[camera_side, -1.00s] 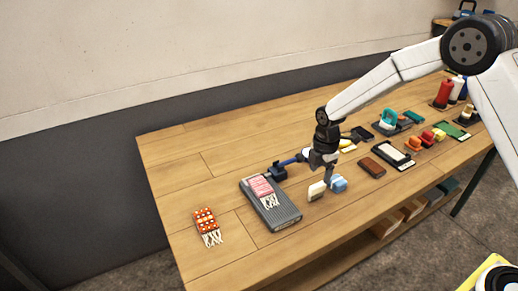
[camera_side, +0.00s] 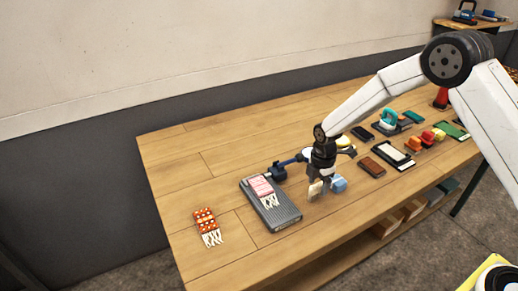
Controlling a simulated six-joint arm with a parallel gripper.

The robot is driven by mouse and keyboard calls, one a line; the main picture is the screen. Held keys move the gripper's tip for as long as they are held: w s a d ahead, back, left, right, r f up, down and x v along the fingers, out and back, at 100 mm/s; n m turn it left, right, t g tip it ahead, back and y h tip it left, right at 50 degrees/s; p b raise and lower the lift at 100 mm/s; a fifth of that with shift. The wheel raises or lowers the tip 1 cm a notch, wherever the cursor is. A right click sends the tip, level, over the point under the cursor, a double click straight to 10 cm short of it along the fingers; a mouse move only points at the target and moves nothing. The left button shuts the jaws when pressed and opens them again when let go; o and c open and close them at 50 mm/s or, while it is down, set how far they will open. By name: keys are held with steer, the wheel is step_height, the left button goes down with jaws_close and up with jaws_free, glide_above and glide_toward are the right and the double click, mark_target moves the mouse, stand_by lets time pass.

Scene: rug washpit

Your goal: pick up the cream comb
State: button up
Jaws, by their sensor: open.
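The cream comb (camera_side: 315,193) shows as a small, pale, block-like piece on the wooden table, near its front edge. Its teeth cannot be made out at this size. My gripper (camera_side: 320,183) points down right at it, with the fingers open and partly covering its upper part. I cannot tell whether the fingers touch it or stand on both sides of it.
A light blue piece (camera_side: 339,184) sits close to the right of the comb. A grey ribbed slab (camera_side: 285,214) with a pink-striped rug sample (camera_side: 262,186) lies to the left. A brown block (camera_side: 371,167) lies to the right.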

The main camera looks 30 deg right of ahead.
mark_target(318, 184)
steer(key=shift+f, duration=1.55)
jaws_close()
